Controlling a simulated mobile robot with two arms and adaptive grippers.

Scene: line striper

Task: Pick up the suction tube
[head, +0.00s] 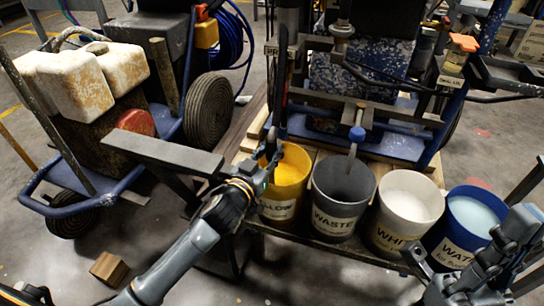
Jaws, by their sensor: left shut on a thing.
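My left gripper (270,150) is at the back rim of the yellow bucket (287,180). It is shut on a dark upright tube (282,85), which looks like the suction tube. The tube rises above the gripper in front of the striper frame; its lower end is hidden by the gripper and bucket. My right gripper (500,235) is at the lower right, in front of the blue water bucket (474,215). Its finger opening is unclear, and I see nothing held in it.
The grey waste bucket (342,195) has a blue-topped pipe (356,140) at its back. The white bucket (405,210) stands to its right. The blue-framed striper machine (360,85) is behind. A cart with stained white containers (85,80) stands left. A wooden block (109,268) lies on the floor.

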